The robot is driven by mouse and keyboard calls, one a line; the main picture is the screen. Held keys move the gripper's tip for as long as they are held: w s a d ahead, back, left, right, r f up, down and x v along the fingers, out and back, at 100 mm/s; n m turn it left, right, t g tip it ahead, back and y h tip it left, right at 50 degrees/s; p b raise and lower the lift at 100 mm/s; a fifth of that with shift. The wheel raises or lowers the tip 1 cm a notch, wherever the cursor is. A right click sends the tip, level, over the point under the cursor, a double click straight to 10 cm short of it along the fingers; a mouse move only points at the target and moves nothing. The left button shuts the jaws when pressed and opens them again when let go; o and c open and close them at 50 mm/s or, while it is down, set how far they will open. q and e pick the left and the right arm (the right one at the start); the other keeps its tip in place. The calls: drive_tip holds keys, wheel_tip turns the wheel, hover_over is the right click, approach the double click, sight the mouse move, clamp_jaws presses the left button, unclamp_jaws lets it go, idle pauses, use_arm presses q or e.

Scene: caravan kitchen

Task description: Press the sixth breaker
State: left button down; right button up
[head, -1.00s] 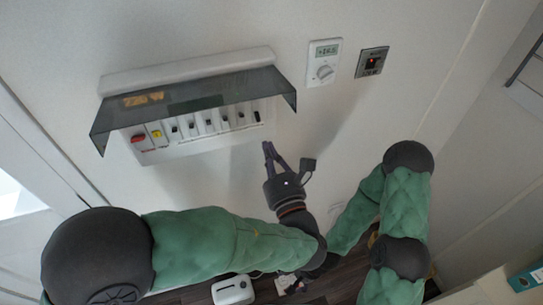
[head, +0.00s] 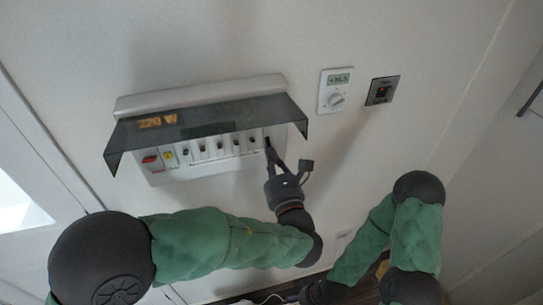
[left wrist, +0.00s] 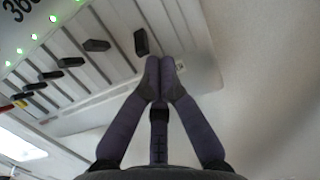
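A white breaker panel (head: 215,168) is on the wall under a tilted smoked cover. It has a row of black breaker levers, and the sixth breaker (left wrist: 140,42) is the rightmost. In the left wrist view its lever stands at a different angle from the others. My left gripper (head: 270,152) is shut and empty, its fingertips together. In the head view they overlap the row's right end and partly hide the sixth lever. In the left wrist view the fingertips (left wrist: 162,72) are just below and right of that lever; contact cannot be told. My right gripper is not clear at the bottom edge.
The smoked cover (head: 205,122) overhangs the breakers. A red switch (head: 151,159) and a yellow button (head: 168,155) are at the row's left. A thermostat (head: 336,91) and a small dark wall plate (head: 382,90) are at the right. Green lights (left wrist: 53,18) show beside the levers.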

use_arm(q)
drive_tip(key=shift+s+r+g+p, duration=0.2)
drive_tip(key=shift+g+p, duration=0.1)
drive_tip(key=shift+p, duration=0.15)
use_arm(e)
drive_tip(key=shift+r, duration=0.55)
use_arm(q)
drive_tip(key=shift+r+g+p, duration=0.15)
drive_tip(key=shift+g+p, duration=0.25)
use_arm(e)
drive_tip(key=shift+r, duration=0.4)
use_arm(q)
drive_tip(key=shift+s+d+r+p, duration=0.1)
drive_tip(key=shift+s+r+p, duration=0.1)
drive_tip(key=shift+p, duration=0.25)
use_arm(e)
drive_tip(key=shift+r, duration=0.45)
use_arm(q)
drive_tip(key=shift+s+r, duration=0.1)
use_arm(e)
drive_tip(key=shift+r, duration=0.25)
use_arm(q)
drive_tip(key=shift+s+d+r+p, duration=0.1)
drive_tip(key=shift+s+r+p, duration=0.15)
drive_tip(key=shift+r+p, duration=0.35)
use_arm(e)
drive_tip(key=shift+r, duration=0.3)
use_arm(q)
drive_tip(key=shift+r, duration=0.1)
